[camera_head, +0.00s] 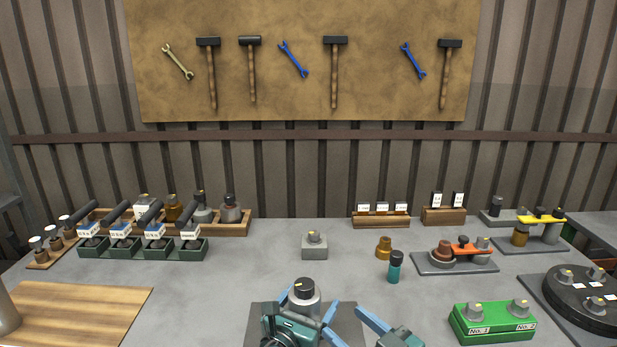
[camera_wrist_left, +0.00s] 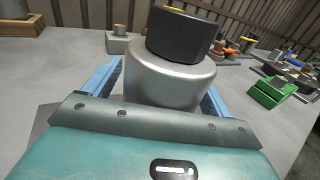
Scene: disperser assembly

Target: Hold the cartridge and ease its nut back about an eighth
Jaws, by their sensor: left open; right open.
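The cartridge (camera_head: 305,301) is a grey metal cylinder with a black nut (camera_head: 301,285) on top, upright at the front middle of the table. My left gripper (camera_head: 306,302) is open, with its blue fingers on either side of the cartridge body. The left wrist view shows the grey body (camera_wrist_left: 168,82) between the fingers and the black nut (camera_wrist_left: 182,35) above them, with a yellow mark on top. My right gripper (camera_head: 343,319) is open and empty, low at the right of the cartridge. The cartridge's base is hidden by my left gripper.
A dark grey plate (camera_head: 262,310) lies under the grippers. A teal-and-black bottle (camera_head: 395,268), a brass part (camera_head: 384,246) and a grey block (camera_head: 314,250) stand behind. A green box (camera_head: 492,324) is at the right, a wooden board (camera_head: 85,310) at the left.

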